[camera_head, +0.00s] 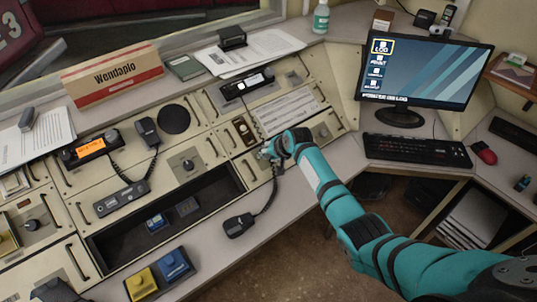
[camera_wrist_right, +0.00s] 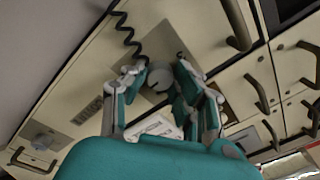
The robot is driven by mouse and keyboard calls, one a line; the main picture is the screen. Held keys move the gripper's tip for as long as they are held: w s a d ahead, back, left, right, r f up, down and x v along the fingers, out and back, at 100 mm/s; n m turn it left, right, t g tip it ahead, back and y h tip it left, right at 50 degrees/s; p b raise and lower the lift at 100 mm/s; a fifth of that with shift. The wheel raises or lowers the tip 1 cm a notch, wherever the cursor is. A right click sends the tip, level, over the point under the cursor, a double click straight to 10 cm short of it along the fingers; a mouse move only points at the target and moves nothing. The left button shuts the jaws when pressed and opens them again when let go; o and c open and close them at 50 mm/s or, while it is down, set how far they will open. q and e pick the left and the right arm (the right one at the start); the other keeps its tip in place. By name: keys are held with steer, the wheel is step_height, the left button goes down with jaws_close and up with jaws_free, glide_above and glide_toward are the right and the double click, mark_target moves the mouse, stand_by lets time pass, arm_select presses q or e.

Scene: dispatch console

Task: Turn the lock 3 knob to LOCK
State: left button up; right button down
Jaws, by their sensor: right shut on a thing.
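My right gripper (camera_head: 266,153) reaches in from the right over the console's sloped front panel. In the right wrist view my right gripper (camera_wrist_right: 160,80) has its two fingers on either side of a round grey knob (camera_wrist_right: 159,74), and it is shut on it. The gripper hides most of this knob in the head view. The label by the knob is too small to read, so I cannot tell its number or which position it points to.
A coiled cord hangs close to my right gripper, down to a black handset (camera_head: 238,225). Another knob (camera_head: 188,163) sits on a panel further left. Metal handles (camera_head: 212,146) stick out between panels. A monitor (camera_head: 423,72) and keyboard (camera_head: 416,150) stand at right.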

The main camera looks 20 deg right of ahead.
steer(key=shift+n, duration=0.3)
steer(key=n, duration=0.3)
steer(key=shift+d+n, duration=0.1)
steer(key=shift+n, duration=0.2)
steer(key=n, duration=0.4)
steer(key=shift+n+b, duration=0.3)
steer(key=shift+b, duration=0.1)
steer(key=n+b, duration=0.1)
steer(key=n, duration=0.3)
steer(key=shift+w+n+g, duration=0.1)
steer(key=shift+n+g, duration=0.2)
steer(key=shift+g, duration=0.1)
steer(key=n+b, duration=0.1)
steer(key=n, duration=0.3)
steer(key=shift+n+b, duration=0.3)
steer(key=shift+b, duration=0.1)
steer(key=shift+r, duration=0.1)
steer(key=c, duration=1)
jaws_free()
